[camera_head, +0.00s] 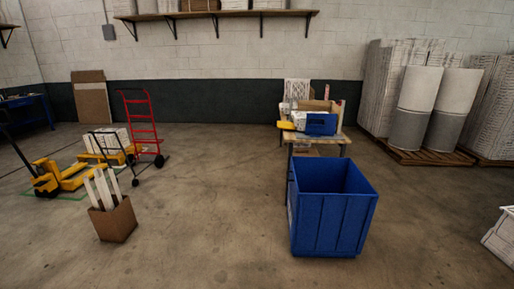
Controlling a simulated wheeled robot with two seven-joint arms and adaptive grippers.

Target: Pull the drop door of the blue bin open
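A large blue bin (335,226) stands on the concrete floor right of the middle, in front of a small table. It is open at the top, and its inside is dark. The side facing me shows upright ribs. I cannot make out a drop door, hinge or handle on the sides that show; its far outer side is hidden. A smaller blue container (321,124) sits on the table behind it. Neither of my grippers shows in the head view.
The table (338,138) with boxes stands just behind the bin. A brown carton (115,222), red hand truck (143,118) and yellow pallet jack (66,178) are at left. A white crate (502,240) is at the right edge. The middle floor is clear.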

